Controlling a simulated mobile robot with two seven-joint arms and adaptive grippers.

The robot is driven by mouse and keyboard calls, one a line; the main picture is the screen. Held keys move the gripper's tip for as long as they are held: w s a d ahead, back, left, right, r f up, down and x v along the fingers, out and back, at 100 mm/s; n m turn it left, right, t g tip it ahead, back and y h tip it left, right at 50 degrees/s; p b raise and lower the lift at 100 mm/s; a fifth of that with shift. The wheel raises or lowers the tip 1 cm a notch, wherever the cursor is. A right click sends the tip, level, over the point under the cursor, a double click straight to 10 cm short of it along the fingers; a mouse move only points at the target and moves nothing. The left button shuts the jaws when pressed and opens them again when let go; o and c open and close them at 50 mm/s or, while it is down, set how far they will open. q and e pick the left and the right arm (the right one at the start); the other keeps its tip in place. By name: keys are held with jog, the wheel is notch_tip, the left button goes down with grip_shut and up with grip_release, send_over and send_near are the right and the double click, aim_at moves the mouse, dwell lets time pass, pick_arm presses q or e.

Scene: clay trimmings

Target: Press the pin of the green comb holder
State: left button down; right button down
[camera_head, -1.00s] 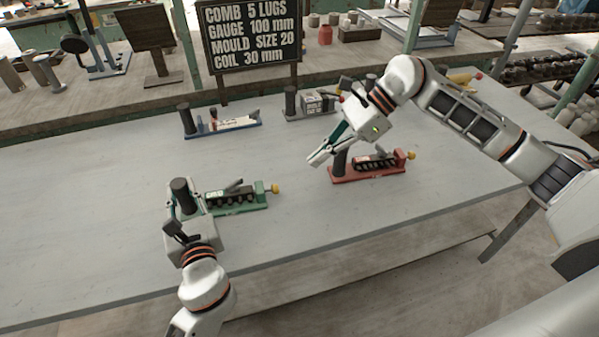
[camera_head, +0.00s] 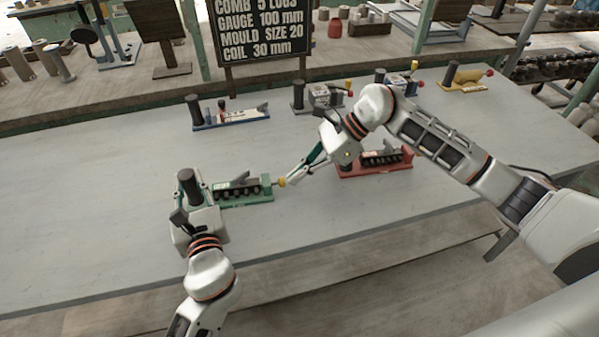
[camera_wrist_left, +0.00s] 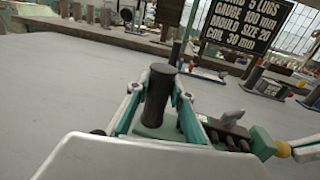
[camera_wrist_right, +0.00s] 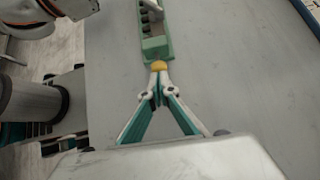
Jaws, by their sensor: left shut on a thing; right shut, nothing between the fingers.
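The green comb holder (camera_head: 245,197) lies on the grey table at the left, with a black toothed comb on it and a dark post (camera_head: 189,186) at its left end. Its yellow pin (camera_head: 281,182) sticks out at the right end. My left gripper (camera_wrist_left: 160,92) is shut around the dark post, which stands upright between its fingers. My right gripper (camera_head: 291,181) is shut and empty. Its fingertips are at the yellow pin (camera_wrist_right: 159,66), touching it or very close; I cannot tell how far the pin is in.
A blue holder (camera_head: 231,118), a grey holder (camera_head: 318,97) and a yellow holder (camera_head: 466,80) stand farther back. A black sign (camera_head: 265,35) stands behind the table. The table front is clear.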

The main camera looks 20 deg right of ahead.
jog(key=shift+a, duration=0.9)
jog(key=v, duration=1)
jog(key=shift+w+d, duration=0.1)
